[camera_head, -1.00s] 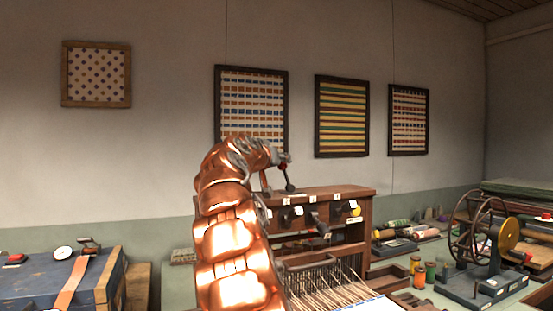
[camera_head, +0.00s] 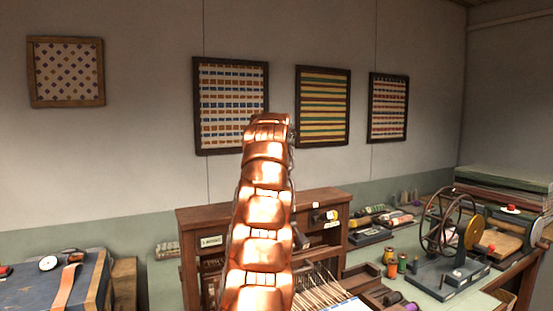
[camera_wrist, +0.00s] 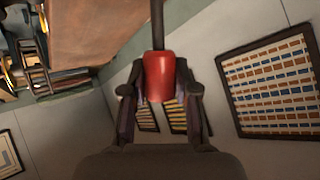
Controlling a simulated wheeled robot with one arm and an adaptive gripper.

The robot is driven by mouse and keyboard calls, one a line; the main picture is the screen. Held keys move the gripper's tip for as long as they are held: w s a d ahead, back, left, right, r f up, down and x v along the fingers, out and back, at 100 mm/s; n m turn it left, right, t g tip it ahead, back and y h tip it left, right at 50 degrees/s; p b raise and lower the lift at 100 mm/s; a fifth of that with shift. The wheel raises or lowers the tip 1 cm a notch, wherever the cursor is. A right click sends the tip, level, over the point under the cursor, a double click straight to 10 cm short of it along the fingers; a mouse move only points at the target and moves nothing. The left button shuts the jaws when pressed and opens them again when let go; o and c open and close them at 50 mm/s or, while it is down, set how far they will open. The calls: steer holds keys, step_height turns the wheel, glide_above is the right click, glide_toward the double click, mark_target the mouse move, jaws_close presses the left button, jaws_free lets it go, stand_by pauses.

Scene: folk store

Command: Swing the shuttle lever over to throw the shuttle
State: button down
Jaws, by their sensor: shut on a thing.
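In the wrist view, my gripper (camera_wrist: 160,98) is shut on the red knob (camera_wrist: 159,72) of a lever. The knob sits between the two dark fingers, and its dark rod (camera_wrist: 157,22) runs up to the top edge of the picture. In the head view, the wooden loom cabinet (camera_head: 190,258) stands on the green bench, with pale threads (camera_head: 318,287) in front. My copper arm rises in front of the cabinet and hides my gripper, the lever and the middle of the cabinet there.
A wheel winder (camera_head: 448,240) stands on the bench at right, with spools (camera_head: 391,268) beside it. A blue chest (camera_head: 70,285) is at left. Framed textiles (camera_head: 231,105) hang on the wall behind.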

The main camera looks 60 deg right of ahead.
steer(key=shift+s+d+f+y+p, duration=0.1)
steer(key=shift+s+d+y+p, duration=0.25)
steer(key=shift+p, duration=0.4)
steer(key=c, duration=0.8)
jaws_free()
steer(key=shift+w+f, duration=0.1)
steer(key=shift+c, duration=0.2)
steer(key=v, duration=1.2)
steer(key=shift+d, duration=0.15)
